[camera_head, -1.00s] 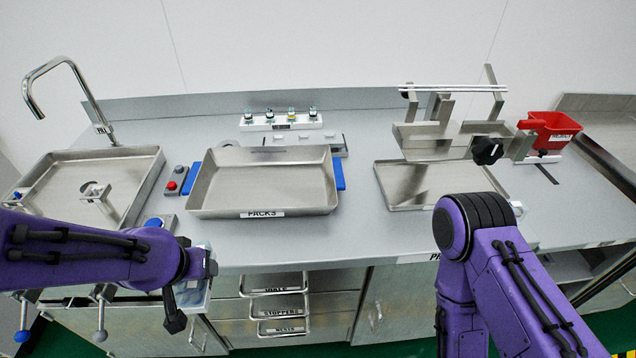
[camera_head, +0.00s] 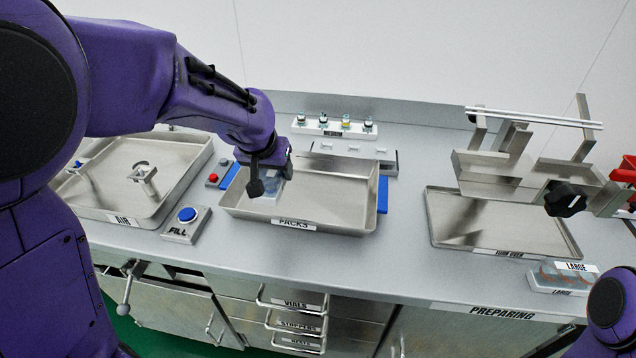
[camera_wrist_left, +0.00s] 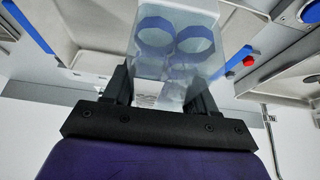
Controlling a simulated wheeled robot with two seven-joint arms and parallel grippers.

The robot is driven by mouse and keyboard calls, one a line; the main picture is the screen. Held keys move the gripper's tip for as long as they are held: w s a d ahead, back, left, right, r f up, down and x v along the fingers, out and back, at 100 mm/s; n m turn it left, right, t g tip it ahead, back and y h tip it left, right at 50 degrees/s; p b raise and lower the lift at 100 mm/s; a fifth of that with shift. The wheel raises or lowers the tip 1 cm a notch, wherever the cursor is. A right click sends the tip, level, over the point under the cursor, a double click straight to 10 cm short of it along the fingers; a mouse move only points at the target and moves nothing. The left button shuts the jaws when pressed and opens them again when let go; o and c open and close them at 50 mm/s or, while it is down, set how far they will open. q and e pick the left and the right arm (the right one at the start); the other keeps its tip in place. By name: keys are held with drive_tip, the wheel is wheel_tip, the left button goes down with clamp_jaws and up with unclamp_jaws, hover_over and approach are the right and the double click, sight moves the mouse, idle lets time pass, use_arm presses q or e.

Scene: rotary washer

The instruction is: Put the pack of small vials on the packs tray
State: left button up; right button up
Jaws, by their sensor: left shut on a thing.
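A clear pack of small vials (camera_wrist_left: 175,45) is between the dark fingers of my left gripper (camera_wrist_left: 172,90) in the left wrist view, with blue rings showing inside it. In the head view my left gripper (camera_head: 270,180) is shut on this pack (camera_head: 268,190), over the left part of the packs tray (camera_head: 335,204). The tray is a shallow steel tray labelled PACKS, otherwise empty in what shows. I cannot tell whether the pack touches the tray floor. Of my right arm only a purple part shows at the lower right; its gripper is out of view.
A blue FILL button box (camera_head: 187,224) and a steel sink tray (camera_head: 120,180) are on the left. A rack of small vials (camera_head: 335,127) stands behind the packs tray. A flat steel tray (camera_head: 490,222) and a pack labelled LARGE (camera_head: 563,278) are to the right.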

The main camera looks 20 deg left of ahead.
use_arm(q)
drive_tip(key=shift+w+a+b, duration=0.3)
drive_tip(key=shift+w+b, duration=0.15)
drive_tip(key=shift+w, duration=0.15)
drive_tip(key=w+a+f+b, duration=0.1)
drive_tip(key=b, duration=0.3)
drive_tip(key=shift+f+b, duration=0.25)
drive_tip(key=shift+b, duration=0.05)
drive_tip(key=w+a+f, duration=0.1)
drive_tip(key=w+f, duration=0.1)
drive_tip(key=w, duration=0.1)
drive_tip(key=w+a+f+p, duration=0.1)
drive_tip(key=w+a+f, duration=0.1)
drive_tip(key=w, duration=0.1)
drive_tip(key=w+a+f+p, duration=0.1)
drive_tip(key=w+a+f, duration=0.1)
drive_tip(key=w, duration=0.1)
drive_tip(key=shift+w+a+f, duration=0.1)
drive_tip(key=shift+a+f, duration=0.05)
drive_tip(key=shift+a, duration=0.05)
drive_tip(key=shift+w+a+f, duration=0.3)
drive_tip(key=shift+w+f, duration=0.05)
drive_tip(key=shift+f, duration=0.3)
wheel_tip(320, 180, down, 3)
drive_tip(key=shift+w+f, duration=0.1)
drive_tip(key=shift+w, duration=0.05)
use_arm(e)
drive_tip(key=f, duration=0.3)
drive_tip(key=shift+w+f, duration=0.25)
drive_tip(key=shift+w, duration=0.05)
